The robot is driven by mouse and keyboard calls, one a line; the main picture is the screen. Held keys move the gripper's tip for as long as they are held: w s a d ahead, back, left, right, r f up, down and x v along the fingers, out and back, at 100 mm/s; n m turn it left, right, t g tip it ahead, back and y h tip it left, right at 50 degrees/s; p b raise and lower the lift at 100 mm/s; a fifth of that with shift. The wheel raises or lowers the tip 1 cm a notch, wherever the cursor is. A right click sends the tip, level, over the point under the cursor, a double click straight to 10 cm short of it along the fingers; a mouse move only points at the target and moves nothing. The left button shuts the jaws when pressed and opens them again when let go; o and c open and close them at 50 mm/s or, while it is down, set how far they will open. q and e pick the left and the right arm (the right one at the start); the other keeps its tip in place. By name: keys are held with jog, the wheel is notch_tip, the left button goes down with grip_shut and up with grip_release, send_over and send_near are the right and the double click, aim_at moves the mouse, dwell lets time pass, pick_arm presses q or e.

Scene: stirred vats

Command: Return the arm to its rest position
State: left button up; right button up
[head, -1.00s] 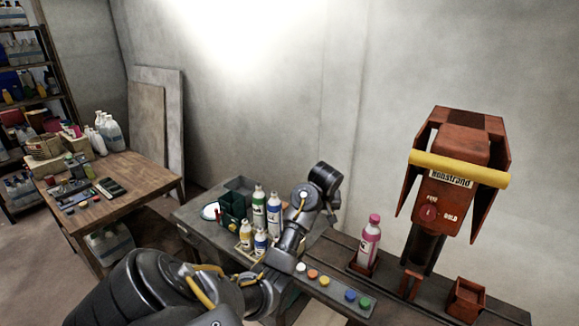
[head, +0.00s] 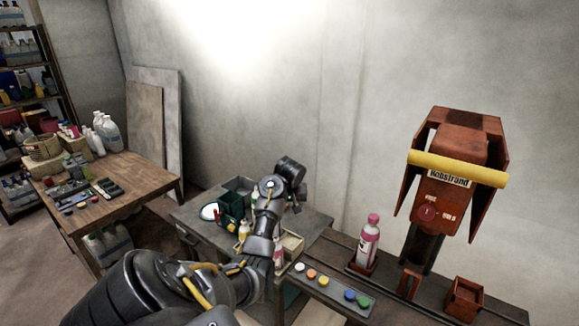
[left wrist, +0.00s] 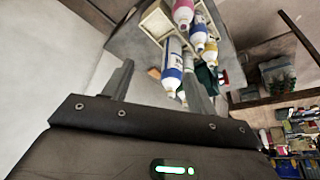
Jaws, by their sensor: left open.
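My left arm (head: 262,240) reaches in from the bottom left of the head view, over the grey bench. My left gripper (head: 297,203) is at its far end, small and partly hidden by the wrist. In the left wrist view its two fingers (left wrist: 157,82) stand wide apart and hold nothing. A white bottle with a blue label (left wrist: 172,62) shows between them, and I cannot tell how far off it is. More bottles (left wrist: 198,35) hang behind it in this tilted view, near a cream tray (left wrist: 152,30). My right gripper is in neither view.
The grey bench (head: 190,222) holds a green box (head: 230,205) and a cream tray (head: 293,243). A pink bottle (head: 368,240) stands beside the rust-red machine (head: 455,175). A row of coloured buttons (head: 335,290) lies in front. A wooden table (head: 140,180) stands at left.

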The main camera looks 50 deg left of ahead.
pick_arm(q)
jog(key=shift+d+f, duration=0.1)
dwell(0.7)
jog(key=s+d+f+m, duration=0.4)
jog(key=s+d+f, duration=0.3)
jog(key=d, duration=0.4)
jog(key=s+d+f+m, duration=0.4)
jog(key=s+d+f, duration=0.2)
jog(key=d, duration=0.4)
jog(key=s+d+m+t+h, duration=0.1)
jog(key=s+d+m+h, duration=0.35)
jog(key=s+d, duration=1.3)
notch_tip(320, 180, down, 34)
jog(key=g+b, duration=0.1)
jog(key=b, duration=0.7)
jog(key=s+a+f+b, duration=0.1)
jog(key=s+f+b, duration=0.2)
jog(key=s+f, duration=0.5)
jog(key=s+a+f+g+b, duration=0.1)
jog(key=s+f+b, duration=0.2)
jog(key=s+f, duration=0.5)
notch_tip(320, 180, down, 6)
jog(key=shift+s+r+m+g+y, duration=0.1)
jog(key=shift+s+m+g+y, duration=0.25)
jog(key=shift+y, duration=0.1)
